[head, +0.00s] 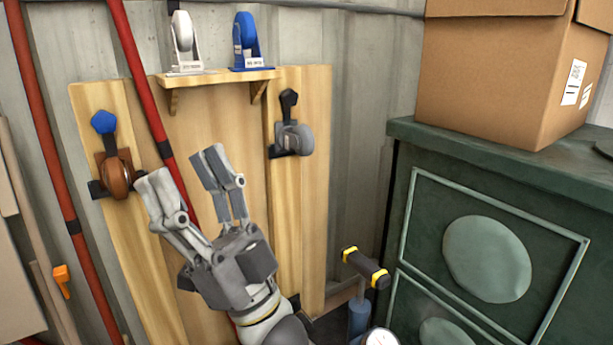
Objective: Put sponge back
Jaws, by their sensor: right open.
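I cannot make out a sponge in the head view. My right gripper (185,178) is open with its two fingers spread, and I see nothing between them. It is in front of the wooden wall board (230,110), between a brown rounded thing (118,178) with a blue knob on the left and a grey rounded thing (294,139) with a dark handle on the right. Both hang on the board. The gripper hides part of the board and of a red pole (142,80). My left gripper is not in view.
A small wooden shelf (215,77) holds a white wheel-like item (184,45) and a blue one (247,42). A dark green cabinet (400,165) with a cardboard box (500,80) on top stands right. A pump-like tool with a yellow-ended handle (365,268) stands below.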

